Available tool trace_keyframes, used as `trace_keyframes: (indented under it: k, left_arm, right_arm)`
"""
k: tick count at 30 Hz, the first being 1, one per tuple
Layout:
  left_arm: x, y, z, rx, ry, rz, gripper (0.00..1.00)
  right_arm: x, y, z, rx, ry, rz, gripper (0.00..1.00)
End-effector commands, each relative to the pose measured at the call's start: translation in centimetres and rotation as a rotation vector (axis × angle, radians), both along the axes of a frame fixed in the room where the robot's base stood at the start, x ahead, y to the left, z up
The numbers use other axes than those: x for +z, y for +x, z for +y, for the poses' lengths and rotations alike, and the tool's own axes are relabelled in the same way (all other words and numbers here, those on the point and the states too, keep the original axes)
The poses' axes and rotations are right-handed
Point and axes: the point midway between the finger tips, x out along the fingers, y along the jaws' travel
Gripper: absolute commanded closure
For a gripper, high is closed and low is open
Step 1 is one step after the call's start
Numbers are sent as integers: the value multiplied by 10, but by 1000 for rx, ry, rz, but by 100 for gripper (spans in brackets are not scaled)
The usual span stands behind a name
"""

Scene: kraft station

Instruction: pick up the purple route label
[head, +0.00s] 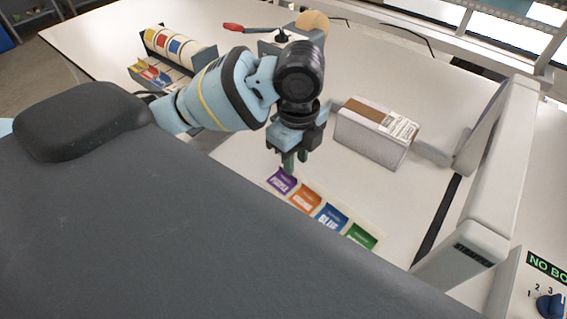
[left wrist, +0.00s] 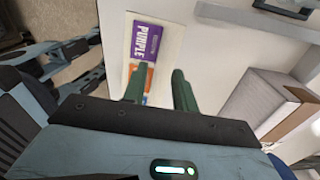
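The purple route label (head: 281,181) is at the left end of a pale strip of labels on the table. In the left wrist view the purple label (left wrist: 144,42) lies flat just beyond the fingertips, its word readable. My left gripper (head: 289,165) points down close above the purple label's upper edge. In the left wrist view its two green fingers (left wrist: 157,78) stand apart with nothing held between them. I cannot tell whether the tips touch the strip. My right gripper is not in view.
Orange (head: 305,197), blue (head: 331,217) and green (head: 361,236) labels continue the strip. A taped box (head: 372,137) stands right of my gripper, beside a white machine frame (head: 490,180). A rack of tape rolls (head: 180,48) and a red-handled tool (head: 240,27) are behind.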

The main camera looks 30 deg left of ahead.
Motion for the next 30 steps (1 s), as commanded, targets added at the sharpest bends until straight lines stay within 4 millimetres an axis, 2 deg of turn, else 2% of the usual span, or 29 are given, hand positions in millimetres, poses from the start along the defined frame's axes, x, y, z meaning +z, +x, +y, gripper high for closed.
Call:
trace_keyframes:
  k: [3, 9, 18, 24, 30]
  left_arm:
    - [-19, -5, 2, -1, 1, 6, 72]
    - [-40, -6, 3, 1, 2, 3, 72]
    - [-44, -5, 3, -1, 1, 1, 72]
    - [-44, -5, 3, 0, 1, 1, 98]
    - [-44, -5, 3, 0, 1, 1, 100]
  right_arm:
    - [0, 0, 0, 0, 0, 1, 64]
    - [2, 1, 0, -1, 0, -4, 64]
    - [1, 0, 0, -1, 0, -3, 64]
    - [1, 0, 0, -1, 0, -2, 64]
    - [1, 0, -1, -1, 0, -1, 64]
